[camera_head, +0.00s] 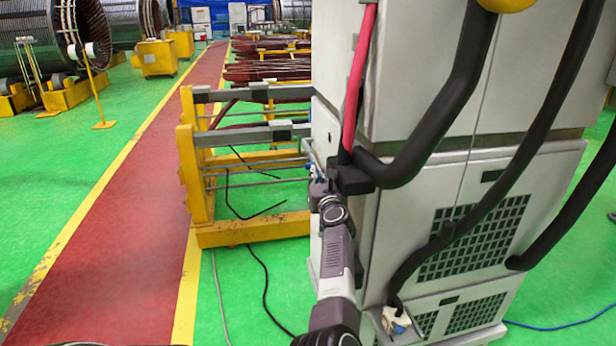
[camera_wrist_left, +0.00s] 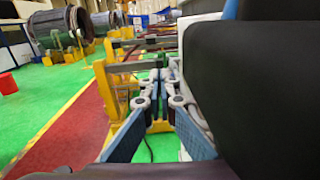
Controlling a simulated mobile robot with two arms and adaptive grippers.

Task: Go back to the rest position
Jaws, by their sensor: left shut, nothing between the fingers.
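My left arm comes up from the bottom of the head view, in front of the grey cabinet's left side. My left gripper (camera_head: 318,178) is at its far end, small and partly lost against the cabinet edge and a black hose clamp. In the left wrist view the gripper (camera_wrist_left: 160,78) points away from the camera, with its fingertips together and nothing seen between them. My right gripper is not in view.
A grey cabinet (camera_head: 470,180) with thick black hoses (camera_head: 455,90) and a red hose (camera_head: 359,80) fills the right. A yellow frame (camera_head: 190,160) with grey bars stands left of the gripper. The red walkway (camera_head: 120,240) is clear. Large stators (camera_head: 40,40) stand at the far left.

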